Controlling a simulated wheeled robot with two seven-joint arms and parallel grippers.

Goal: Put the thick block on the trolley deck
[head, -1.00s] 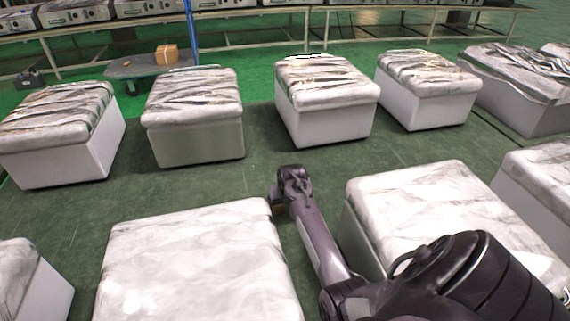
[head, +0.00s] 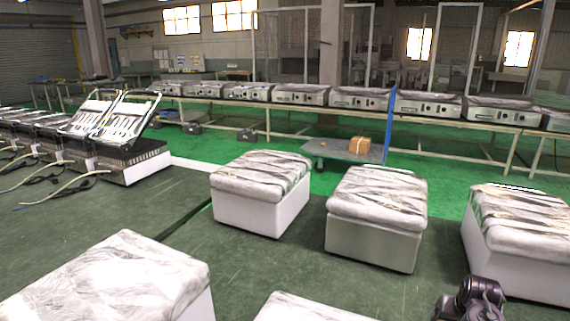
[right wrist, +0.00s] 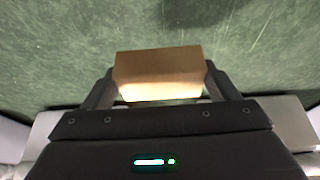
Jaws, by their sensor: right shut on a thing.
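The thick block (right wrist: 158,72) is a plain tan-brown piece in the right wrist view. My right gripper (right wrist: 158,88) is shut on it, with one finger at each side, above the green floor. In the head view only the dark end of my right arm shows at the bottom right edge, and I cannot make out the block there. The trolley (head: 322,149) stands beyond the wrapped boxes, with a flat grey deck and a blue upright at its right end. A brown strapped box (head: 359,145) sits on the right part of the deck. My left gripper is not in view.
Several white plastic-wrapped boxes stand in rows, including a left one (head: 262,190), a middle one (head: 377,215) and a right one (head: 520,235), between me and the trolley. Open green floor (head: 120,215) lies at the left. A long bench (head: 300,106) with metal units runs behind the trolley.

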